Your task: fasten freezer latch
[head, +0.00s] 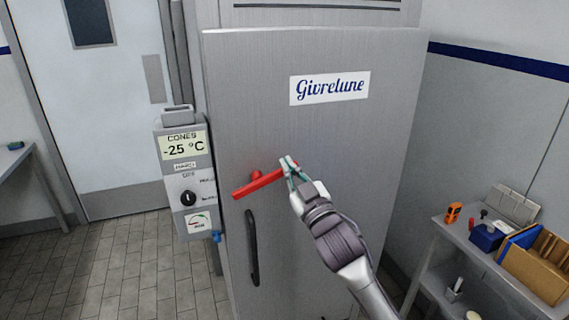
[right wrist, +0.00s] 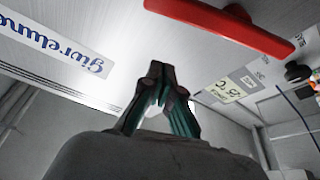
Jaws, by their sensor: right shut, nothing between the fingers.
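The freezer door (head: 340,140) is a tall grey panel with a "Givrelune" label, and it looks closed. The red latch handle (head: 258,183) lies nearly level across the door's left part, its right end a little higher. It also shows as a red bar at the top of the right wrist view (right wrist: 220,22). My right gripper (head: 288,165) is at the bar's right end in the head view. Its fingers are shut with nothing between them, and the right wrist view shows the fingertips (right wrist: 157,75) apart from the bar. My left gripper is not in view.
A control box (head: 183,180) reading -25 °C with a black knob (head: 188,198) is left of the door. A black vertical door handle (head: 252,247) is below the latch. A shelf (head: 450,238) with a blue box, an orange device and folders stands at right.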

